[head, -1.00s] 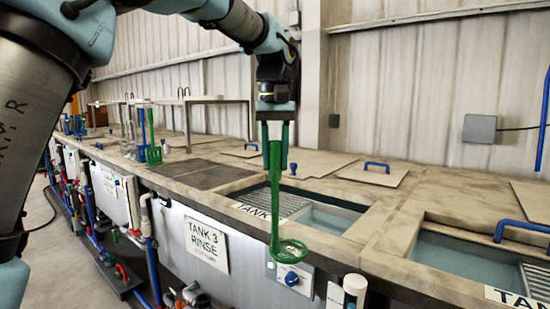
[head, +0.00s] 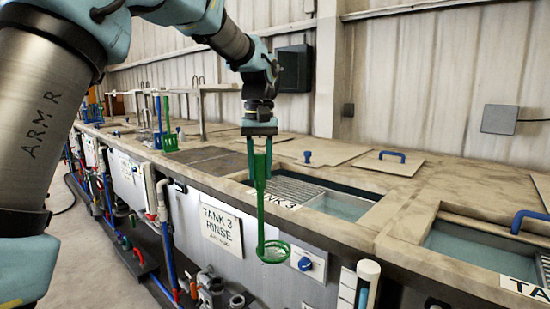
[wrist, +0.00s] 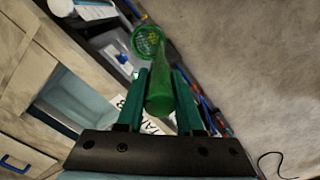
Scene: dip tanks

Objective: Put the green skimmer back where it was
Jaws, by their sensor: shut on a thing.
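The green skimmer (head: 261,215) hangs upright from my gripper (head: 258,148), with its handle at the top and its round mesh bowl at the bottom. My gripper is shut on the upper handle. In the head view the skimmer is in front of the tank 3 front edge, and its bowl overlaps the front panel near the blue knob. In the wrist view the skimmer (wrist: 160,88) runs away from between the two green fingers, bowl at the far end. Where it hung before cannot be told for certain.
Tank 3 (head: 345,205) is open, with a grating and liquid. Another open tank (head: 465,250) lies at right. A rack (head: 205,88) stands at the far left, with blue and green tools (head: 168,140) near it. Lids (head: 395,163) lie behind. Pipes (head: 210,285) run below the front edge.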

